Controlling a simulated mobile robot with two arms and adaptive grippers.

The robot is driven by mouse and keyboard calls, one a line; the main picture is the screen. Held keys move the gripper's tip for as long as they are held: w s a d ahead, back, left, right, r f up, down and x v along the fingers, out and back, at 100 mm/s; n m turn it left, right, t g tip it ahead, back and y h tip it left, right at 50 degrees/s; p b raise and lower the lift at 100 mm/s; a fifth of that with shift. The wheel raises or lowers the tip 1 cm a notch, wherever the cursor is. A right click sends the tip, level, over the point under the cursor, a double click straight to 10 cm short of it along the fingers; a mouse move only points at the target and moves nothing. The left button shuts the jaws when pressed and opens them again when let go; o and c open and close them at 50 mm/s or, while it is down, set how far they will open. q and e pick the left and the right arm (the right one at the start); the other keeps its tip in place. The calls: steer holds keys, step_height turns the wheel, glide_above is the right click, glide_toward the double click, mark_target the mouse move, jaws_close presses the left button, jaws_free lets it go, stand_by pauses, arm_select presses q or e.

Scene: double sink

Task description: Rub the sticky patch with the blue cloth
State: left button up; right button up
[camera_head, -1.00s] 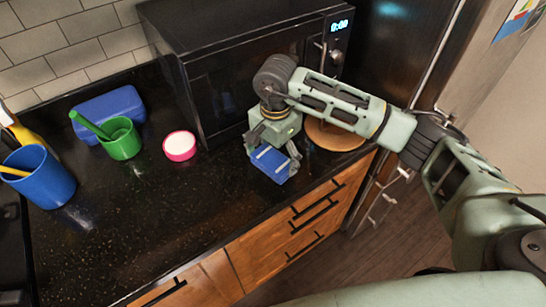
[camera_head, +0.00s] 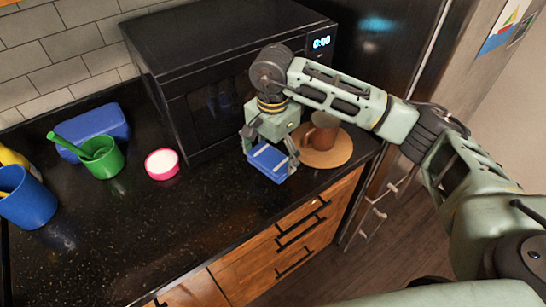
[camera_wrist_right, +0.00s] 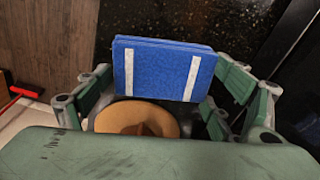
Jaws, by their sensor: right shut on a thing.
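The blue cloth (camera_head: 270,161) is a folded block with white stripes, held between the fingers of my right gripper (camera_head: 271,155). It is low over the black counter in front of the microwave; I cannot tell whether it touches the surface. In the right wrist view the cloth (camera_wrist_right: 160,68) sits between the two fingers of the gripper (camera_wrist_right: 165,85). No sticky patch can be made out; it may be hidden under the cloth or gripper. My left gripper is not in view.
A brown mug (camera_head: 321,134) stands on a round wooden board (camera_head: 336,154) just right of my gripper. A pink-rimmed dish (camera_head: 162,164), a green cup (camera_head: 101,157), a blue box (camera_head: 91,131) and a blue cup (camera_head: 27,202) stand left. The microwave (camera_head: 230,80) is behind. The counter's front middle is clear.

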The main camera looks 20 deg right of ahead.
steer(key=shift+w+d+r+p, duration=0.15)
steer(key=shift+r+p, duration=0.1)
steer(key=shift+r, duration=0.4)
steer(key=shift+s+d+r+p, duration=0.1)
steer(key=shift+r+p, duration=0.15)
steer(key=shift+r, duration=0.75)
steer(key=shift+a, duration=0.1)
steer(key=shift+f, duration=0.1)
